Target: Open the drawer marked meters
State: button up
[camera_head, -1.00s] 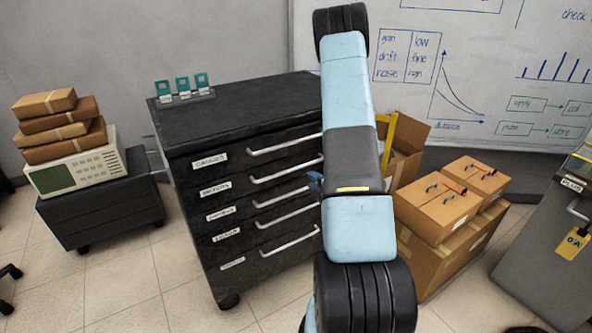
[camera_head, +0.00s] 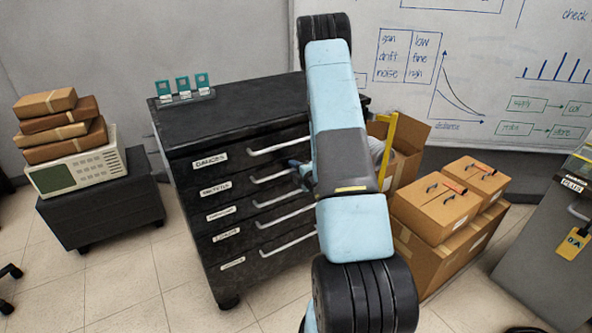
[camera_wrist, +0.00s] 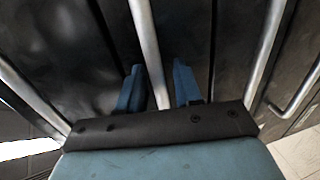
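The dark drawer cabinet (camera_head: 265,110) has stacked drawers with silver bar handles and white labels. My gripper (camera_head: 302,172) is at the right end of the second drawer's handle (camera_head: 272,176), partly hidden by my arm. In the wrist view my gripper (camera_wrist: 158,72) is open, its two blue fingers on either side of a silver bar handle (camera_wrist: 145,35). I cannot tell whether they touch it.
Small teal-and-white items (camera_head: 183,87) stand on the cabinet top. A bench (camera_head: 105,208) with an instrument (camera_head: 80,172) and packages is at left. Cardboard boxes (camera_head: 435,205) stand close on the right. A grey cabinet (camera_head: 545,245) is at far right. Floor is clear in front.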

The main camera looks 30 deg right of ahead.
jog(key=shift+c, duration=0.4)
grip_shut()
